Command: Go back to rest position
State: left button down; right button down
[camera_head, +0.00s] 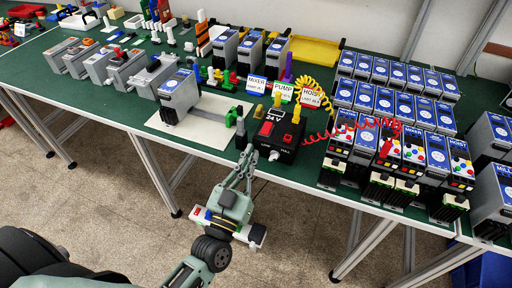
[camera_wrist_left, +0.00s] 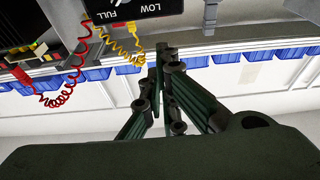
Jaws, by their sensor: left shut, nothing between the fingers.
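My left gripper (camera_head: 246,160) reaches up from the bottom of the head view to the front edge of the green table (camera_head: 130,88). Its fingers are shut with nothing between them. It is just in front of the black 24 V box (camera_head: 272,138) and the grey device on the white sheet; I cannot tell whether it touches either. My right gripper is not in view.
Several soft starters with blue labels (camera_head: 375,100) stand in rows at the right. A red coiled cord (camera_head: 345,126) and a yellow one (camera_head: 318,88) run from the box. A grey device (camera_head: 178,92) stands on a white sheet (camera_head: 190,132). The floor before the table is clear.

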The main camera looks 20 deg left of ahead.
pick_arm(q)
jog(key=shift+s+f, duration=0.1)
jog(key=shift+s, duration=0.1)
dwell(0.4)
jog(key=s+f+m+g, duration=0.1)
jog(key=s+f+g, duration=0.2)
jog(key=f, duration=0.9)
jog(key=s+d+f+g+h, duration=0.1)
jog(key=s+f+g, duration=0.25)
jog(key=f, duration=0.85)
jog(key=s+f+m+g, duration=0.1)
jog(key=s+f+g, duration=0.15)
jog(key=f, duration=0.95)
jog(key=s+a+f+g, duration=0.2)
jog(key=s+f+g, duration=0.1)
jog(key=s+f, duration=0.4)
jog(key=s+a+f+g+y, duration=0.1)
jog(key=s+f+g, duration=0.3)
jog(key=s, duration=0.9)
jog(key=s+a+f+g, duration=0.4)
jog(key=s+f, duration=0.5)
jog(key=s, duration=0.2)
jog(key=shift+f+y, duration=0.4)
